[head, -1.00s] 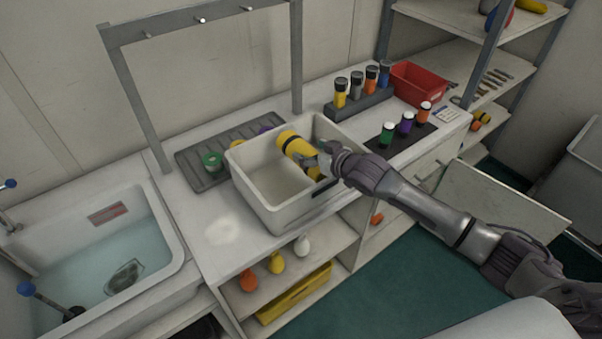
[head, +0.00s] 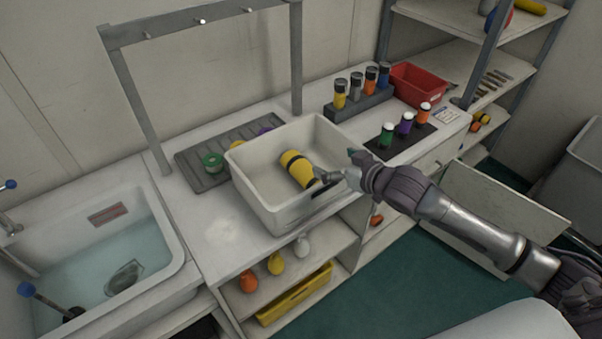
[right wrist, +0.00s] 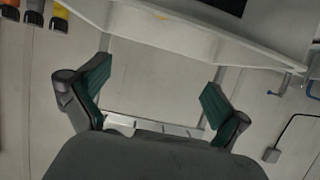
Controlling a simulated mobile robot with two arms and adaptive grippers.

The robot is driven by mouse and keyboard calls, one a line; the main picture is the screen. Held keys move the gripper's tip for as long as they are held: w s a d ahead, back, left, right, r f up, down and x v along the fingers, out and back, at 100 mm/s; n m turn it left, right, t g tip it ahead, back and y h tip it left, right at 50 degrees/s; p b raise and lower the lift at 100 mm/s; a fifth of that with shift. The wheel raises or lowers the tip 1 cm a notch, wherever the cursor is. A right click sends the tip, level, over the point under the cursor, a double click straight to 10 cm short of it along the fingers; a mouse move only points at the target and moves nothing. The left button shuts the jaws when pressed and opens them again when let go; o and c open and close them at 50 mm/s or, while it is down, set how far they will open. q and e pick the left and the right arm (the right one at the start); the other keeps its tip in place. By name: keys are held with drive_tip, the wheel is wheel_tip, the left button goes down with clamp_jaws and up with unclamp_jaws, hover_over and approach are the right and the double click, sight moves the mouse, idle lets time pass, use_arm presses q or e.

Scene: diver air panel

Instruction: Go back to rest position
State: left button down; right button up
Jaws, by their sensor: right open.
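My right gripper (head: 338,167) is open at the right rim of the white bin (head: 262,205), its arm coming in from the lower right. In the right wrist view its two green-padded fingers (right wrist: 155,92) stand wide apart with nothing between them. A yellow cylinder with dark bands (head: 297,168) lies tilted inside the bin, just left of the fingers. Its lower right end is close to a fingertip in the picture; I cannot tell whether they touch. My left gripper is not in view.
A dark rack of capped cylinders (head: 362,104), a red bin (head: 417,84) and a black mat with small bottles (head: 400,140) stand behind the right arm. A water-filled sink (head: 110,262) is at left. Green floor (head: 375,285) is clear.

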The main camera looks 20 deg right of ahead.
drive_tip(key=v, duration=0.2)
drive_tip(key=shift+s+r, duration=0.15)
drive_tip(key=shift+s, duration=0.1)
